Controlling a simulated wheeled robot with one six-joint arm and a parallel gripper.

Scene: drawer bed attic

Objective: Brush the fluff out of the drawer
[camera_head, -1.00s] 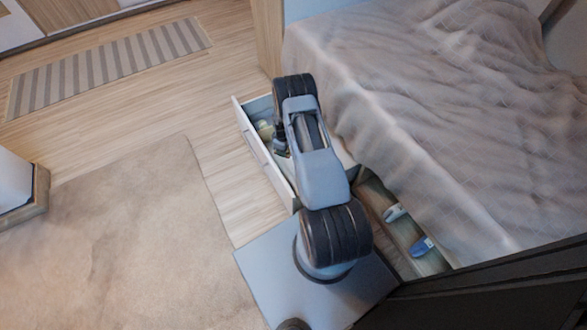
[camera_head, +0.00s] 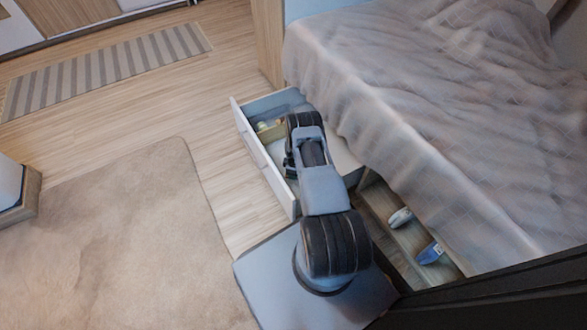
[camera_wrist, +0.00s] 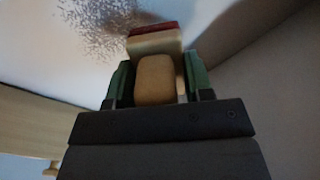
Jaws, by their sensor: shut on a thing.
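The white drawer (camera_head: 262,160) stands open beside the bed in the head view. My gripper (camera_wrist: 157,78) is shut on a tan block-shaped handle, apparently the brush (camera_wrist: 155,82), with a cream and dark red part beyond it. In the head view my gripper is over or inside the drawer, mostly hidden by my arm. A patch of dark grey specks, apparently the fluff (camera_wrist: 90,32), lies on the pale surface at the upper left of the wrist view, left of the brush's far end. I cannot tell whether the brush touches the surface.
A low compartment under the bed (camera_head: 375,200) holds a whitish object (camera_head: 400,217) and a blue one (camera_head: 430,253). The draped bed (camera_head: 430,120) bounds the right. Wooden floor (camera_head: 215,150) is clear at left.

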